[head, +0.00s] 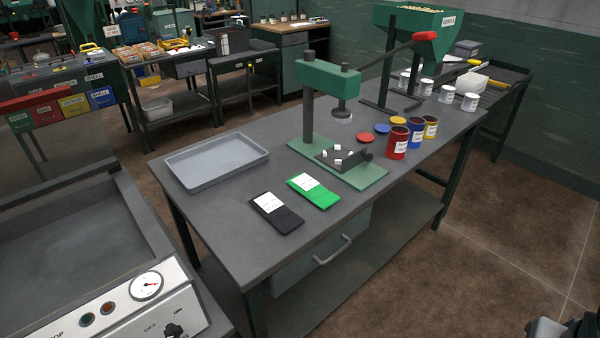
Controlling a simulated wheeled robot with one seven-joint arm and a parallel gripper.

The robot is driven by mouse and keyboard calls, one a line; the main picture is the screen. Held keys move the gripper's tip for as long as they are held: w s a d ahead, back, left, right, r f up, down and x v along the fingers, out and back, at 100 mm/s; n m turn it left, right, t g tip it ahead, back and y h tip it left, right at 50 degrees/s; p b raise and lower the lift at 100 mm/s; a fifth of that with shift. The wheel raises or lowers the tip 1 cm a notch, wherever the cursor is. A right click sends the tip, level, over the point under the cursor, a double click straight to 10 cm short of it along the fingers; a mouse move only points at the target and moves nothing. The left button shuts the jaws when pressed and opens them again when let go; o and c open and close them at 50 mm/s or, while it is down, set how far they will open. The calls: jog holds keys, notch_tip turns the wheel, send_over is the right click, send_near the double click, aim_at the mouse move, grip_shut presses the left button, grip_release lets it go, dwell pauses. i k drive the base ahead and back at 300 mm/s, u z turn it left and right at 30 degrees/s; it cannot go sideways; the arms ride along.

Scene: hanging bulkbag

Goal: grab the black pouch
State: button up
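The black pouch (277,213) lies flat on the grey workbench (225,235), near its front edge. It has a white label on its upper left part. A green pouch (313,191) with a white label lies just to its right, with a narrow gap between them. Nothing covers or touches the black pouch. Only a dark part, which looks like a piece of my arm, shows at the bottom right corner, well away from the pouch. My gripper's fingers are not visible.
A grey tray (214,163) lies behind the pouches to the left. A green press (330,78) with a red-handled lever stands behind them. Red (398,143), blue and yellow cans stand farther right. The bench in front of the pouches is clear.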

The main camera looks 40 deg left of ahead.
aim_at(283, 219)
jog(key=u, duration=0.75)
jog(key=i, duration=1.2)
jog(key=u, duration=0.75)
